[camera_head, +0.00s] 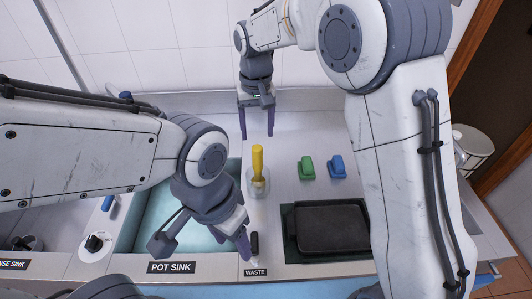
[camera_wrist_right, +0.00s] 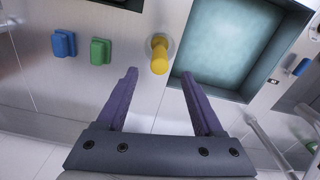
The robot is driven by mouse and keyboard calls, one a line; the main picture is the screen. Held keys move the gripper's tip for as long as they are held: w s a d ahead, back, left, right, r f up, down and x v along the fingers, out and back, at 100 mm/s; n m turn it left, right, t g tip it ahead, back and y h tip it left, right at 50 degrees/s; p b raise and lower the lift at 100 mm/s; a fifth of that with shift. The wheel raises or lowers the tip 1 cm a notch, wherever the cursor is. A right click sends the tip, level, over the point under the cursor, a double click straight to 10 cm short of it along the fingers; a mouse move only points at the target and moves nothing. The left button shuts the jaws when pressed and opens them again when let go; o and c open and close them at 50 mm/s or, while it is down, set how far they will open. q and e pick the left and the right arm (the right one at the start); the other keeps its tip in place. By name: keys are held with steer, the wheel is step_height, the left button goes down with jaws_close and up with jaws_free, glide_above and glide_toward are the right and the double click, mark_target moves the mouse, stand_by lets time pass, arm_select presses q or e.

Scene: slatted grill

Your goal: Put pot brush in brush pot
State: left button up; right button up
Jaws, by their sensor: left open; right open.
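The pot brush (camera_head: 258,158) shows as an upright yellow handle. Its lower end is at a pale, round brush pot (camera_head: 262,188) on the counter and appears to be inside it; the bristles are hidden. My right gripper (camera_head: 257,135) is open and empty, beyond the brush, with its fingers pointing down. In the right wrist view the yellow handle (camera_wrist_right: 160,62) lies ahead, between the lines of the two open fingers (camera_wrist_right: 160,74), not touching them. The pot's grey rim (camera_wrist_right: 153,40) shows behind it. My left gripper (camera_head: 243,248) is open near the counter's front, with nothing seen in it.
The pot sink (camera_head: 160,222) lies left of the brush. Green (camera_head: 306,168) and blue (camera_head: 337,166) blocks stand to the right. A black tray (camera_head: 292,250) holding a dark pan (camera_head: 330,228) is at the front right. A small black object (camera_head: 255,243) lies near the waste label.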

steer(key=s+r+n, duration=0.3)
steer(key=s, duration=1.1)
steer(key=s+d+f+n+b, duration=0.1)
steer(key=s+d+f, duration=0.1)
steer(key=s, duration=0.5)
steer(key=s+d+f+n+y+b, duration=0.1)
steer(key=s+d+f, duration=0.1)
steer(key=s, duration=0.6)
steer(key=shift+d+f, duration=0.3)
steer(key=shift+f, duration=0.6)
